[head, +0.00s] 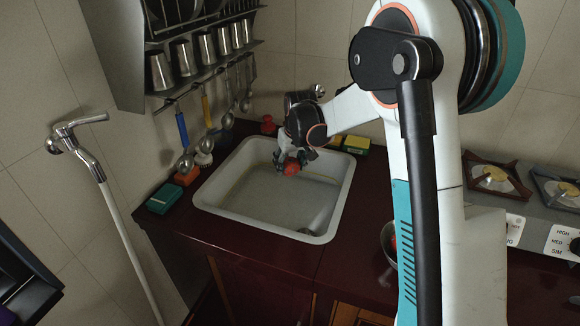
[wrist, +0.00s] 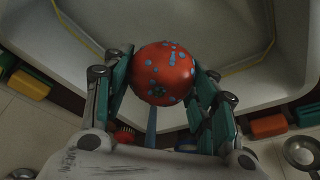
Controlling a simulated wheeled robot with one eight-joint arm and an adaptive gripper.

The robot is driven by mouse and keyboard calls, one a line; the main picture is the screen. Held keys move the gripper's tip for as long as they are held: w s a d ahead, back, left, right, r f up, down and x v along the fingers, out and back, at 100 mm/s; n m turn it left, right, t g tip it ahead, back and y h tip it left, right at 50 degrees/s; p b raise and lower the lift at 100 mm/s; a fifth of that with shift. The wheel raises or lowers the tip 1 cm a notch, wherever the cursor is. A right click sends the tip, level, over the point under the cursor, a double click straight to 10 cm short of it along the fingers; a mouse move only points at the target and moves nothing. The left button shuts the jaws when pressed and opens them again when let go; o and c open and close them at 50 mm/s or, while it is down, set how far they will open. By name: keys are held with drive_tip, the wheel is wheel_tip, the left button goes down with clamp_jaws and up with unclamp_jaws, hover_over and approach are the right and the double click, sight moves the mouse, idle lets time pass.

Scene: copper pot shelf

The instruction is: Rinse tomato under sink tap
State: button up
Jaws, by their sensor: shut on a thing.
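A red tomato (head: 291,169) is held by my gripper (head: 286,162) over the far part of the white sink (head: 215,188). In the wrist view the tomato (wrist: 163,66) sits between the two fingers of my gripper (wrist: 160,85), which are shut on it. Blue-grey spots cover parts of the tomato's skin. A narrow blue strip shows below the tomato in the wrist view; I cannot tell if it is water. The tap's wall fitting (head: 318,91) shows behind my wrist; its spout is hidden by my arm.
Sponges in green and yellow (head: 356,144) lie behind the sink. An orange block (head: 186,176) and a teal sponge (head: 164,198) lie on the left counter. Ladles (head: 228,118) hang above the left rim. A stove (head: 500,185) stands at right.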

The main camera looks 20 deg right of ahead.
drive_tip(key=shift+d, duration=0.15)
drive_tip(key=shift+s+d, duration=0.1)
drive_tip(key=shift+d, duration=0.35)
drive_tip(key=s+a, duration=0.1)
drive_tip(key=s, duration=0.7)
drive_tip(key=shift+a, duration=0.25)
idle(0.4)
idle(1.2)
drive_tip(key=s+r+p, duration=0.3)
drive_tip(key=s+r, duration=0.1)
drive_tip(key=s, duration=0.1)
drive_tip(key=shift+a, duration=0.45)
idle(0.5)
